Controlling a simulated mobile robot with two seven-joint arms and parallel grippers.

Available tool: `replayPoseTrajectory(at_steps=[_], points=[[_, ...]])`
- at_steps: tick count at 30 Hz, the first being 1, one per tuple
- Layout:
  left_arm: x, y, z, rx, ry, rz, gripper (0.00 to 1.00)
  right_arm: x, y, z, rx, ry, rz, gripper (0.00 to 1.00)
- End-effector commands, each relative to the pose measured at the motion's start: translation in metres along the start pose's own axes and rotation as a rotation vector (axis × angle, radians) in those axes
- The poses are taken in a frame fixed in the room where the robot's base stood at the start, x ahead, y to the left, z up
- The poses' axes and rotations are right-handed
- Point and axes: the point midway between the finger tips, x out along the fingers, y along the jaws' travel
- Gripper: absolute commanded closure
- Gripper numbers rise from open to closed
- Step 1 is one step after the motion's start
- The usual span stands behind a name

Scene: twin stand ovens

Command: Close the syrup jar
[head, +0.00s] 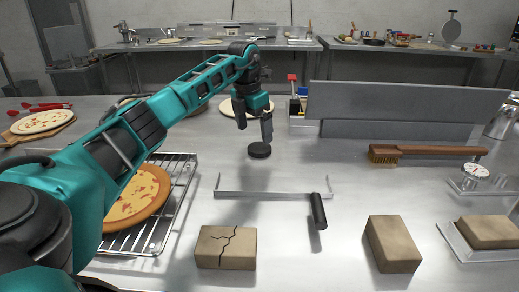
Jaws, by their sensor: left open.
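My left gripper (254,126) hangs pointing down over the middle of the steel table, its two fingers spread apart and nothing seen between them. A small round black disc (259,150), possibly a lid, lies flat on the table just below and beside the fingertips; I cannot tell whether it touches them. I cannot make out a syrup jar for certain; one may be hidden behind my left arm. My right gripper is not in view.
A pizza (138,196) on a wire rack is at left. A black-handled tool (318,210), a cracked brick (226,247) and another brick (393,244) lie in front. A brush (430,151) lies at right. A grey panel (405,104) stands behind. Bare table surrounds the disc.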

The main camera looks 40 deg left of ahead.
Motion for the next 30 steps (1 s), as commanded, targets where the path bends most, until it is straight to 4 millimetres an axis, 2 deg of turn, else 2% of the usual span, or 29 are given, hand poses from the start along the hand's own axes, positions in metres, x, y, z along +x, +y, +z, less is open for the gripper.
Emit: replayPoseTrajectory(at_steps=[5,15,26,30], points=[[0.005,-0.001,0.001,0.001,0.001,-0.001,0.0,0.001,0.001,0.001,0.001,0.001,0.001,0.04],[0.05,-0.007,0.004,0.001,0.002,-0.002,0.0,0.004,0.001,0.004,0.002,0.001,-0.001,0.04],[0.052,-0.006,0.004,0.001,0.0,0.0,0.0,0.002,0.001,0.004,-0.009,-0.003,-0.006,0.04],[0.051,-0.006,0.004,0.0,0.0,0.0,0.13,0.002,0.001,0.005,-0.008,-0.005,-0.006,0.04]])
